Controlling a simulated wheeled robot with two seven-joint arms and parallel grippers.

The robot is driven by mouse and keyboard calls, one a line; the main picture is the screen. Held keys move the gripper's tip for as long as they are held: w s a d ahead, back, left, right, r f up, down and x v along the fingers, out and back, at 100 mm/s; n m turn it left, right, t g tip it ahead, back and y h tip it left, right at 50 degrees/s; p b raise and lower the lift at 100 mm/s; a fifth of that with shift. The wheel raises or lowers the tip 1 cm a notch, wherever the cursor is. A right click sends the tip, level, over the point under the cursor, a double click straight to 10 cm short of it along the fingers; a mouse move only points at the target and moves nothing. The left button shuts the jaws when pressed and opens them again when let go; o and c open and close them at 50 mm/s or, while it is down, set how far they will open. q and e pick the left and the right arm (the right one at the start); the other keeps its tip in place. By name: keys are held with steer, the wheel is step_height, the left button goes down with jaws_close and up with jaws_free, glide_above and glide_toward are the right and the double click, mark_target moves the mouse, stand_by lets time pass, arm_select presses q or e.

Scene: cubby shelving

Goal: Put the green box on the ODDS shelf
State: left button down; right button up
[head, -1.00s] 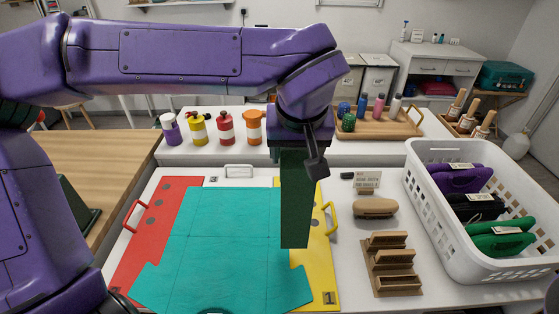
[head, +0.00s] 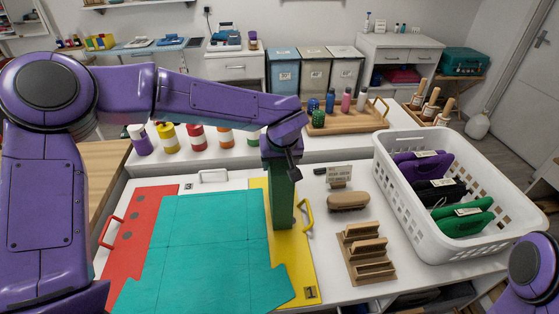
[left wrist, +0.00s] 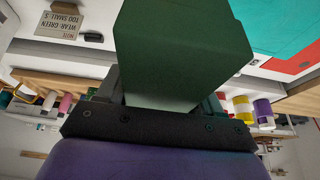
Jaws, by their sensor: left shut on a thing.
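The green box (head: 281,200) is a tall, dark green block, held upright by my left gripper (head: 281,160) over the yellow strip at the right of the teal sheet. I cannot tell if its lower end touches the surface. In the left wrist view the green box (left wrist: 180,50) fills the middle, between the shut jaws of my left gripper (left wrist: 165,103). No shelf with a readable ODDS label shows. My right gripper is out of view; only a purple part of my arm shows at the lower right of the head view.
The teal sheet (head: 205,245) lies on a red and yellow board. A wooden rack (head: 366,255) and a brown brush-like object (head: 347,201) lie right of it. A white basket (head: 400,205) holds several pouches. Bottles stand behind; lidded bins (head: 313,72) stand at the back wall.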

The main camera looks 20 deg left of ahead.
arm_select(q)
steer(key=shift+w+f, duration=0.1)
steer(key=shift+w, duration=0.05)
steer(key=shift+c, duration=0.8)
jaws_free()
steer(key=shift+f, duration=0.1)
